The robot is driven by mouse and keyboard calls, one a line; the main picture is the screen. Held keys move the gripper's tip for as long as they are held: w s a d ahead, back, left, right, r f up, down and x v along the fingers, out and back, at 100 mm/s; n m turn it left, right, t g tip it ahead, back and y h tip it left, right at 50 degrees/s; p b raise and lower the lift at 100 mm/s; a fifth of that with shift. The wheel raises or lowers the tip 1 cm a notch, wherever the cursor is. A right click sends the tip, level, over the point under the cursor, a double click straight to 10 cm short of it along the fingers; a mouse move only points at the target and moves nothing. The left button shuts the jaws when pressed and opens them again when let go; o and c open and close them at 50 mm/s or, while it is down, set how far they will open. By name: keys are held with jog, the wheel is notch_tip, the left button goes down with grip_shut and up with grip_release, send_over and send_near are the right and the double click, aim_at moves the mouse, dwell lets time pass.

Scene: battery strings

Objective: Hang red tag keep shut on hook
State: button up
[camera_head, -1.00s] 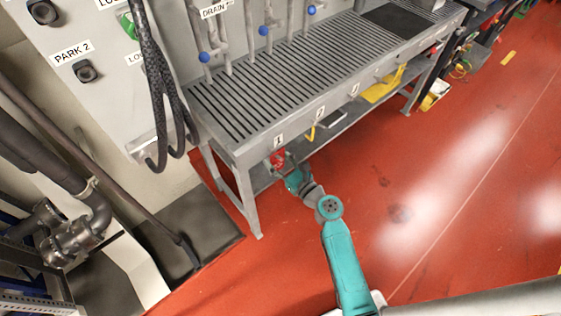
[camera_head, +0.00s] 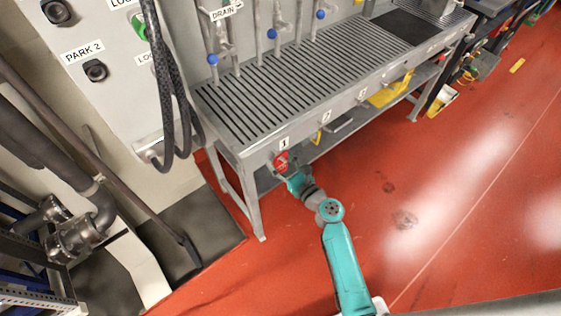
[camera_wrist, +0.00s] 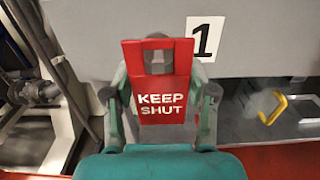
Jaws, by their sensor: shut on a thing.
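The red tag (camera_wrist: 161,112) reads KEEP SHUT in white and has a rectangular opening near its top. My gripper (camera_wrist: 160,95) is shut on the tag, with a finger at each side of it in the wrist view. The tag is upright in front of the bench's grey front edge, just left of the number 1 label (camera_wrist: 206,39). A grey rounded thing, perhaps the hook, shows in and above the tag's opening; I cannot tell whether the tag hangs on it. In the head view, the red tag (camera_head: 281,160) is below label 1 (camera_head: 284,143), with my gripper (camera_head: 287,170) at it.
The slatted grey bench (camera_head: 249,151) has more numbered labels along its front edge. A yellow handle (camera_wrist: 272,108) hangs to the right, under the bench. Black hoses (camera_head: 172,95) hang left of the bench. The red floor (camera_head: 450,200) in front is clear.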

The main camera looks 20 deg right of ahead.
jog(key=o, duration=1)
jog(key=v, duration=1.2)
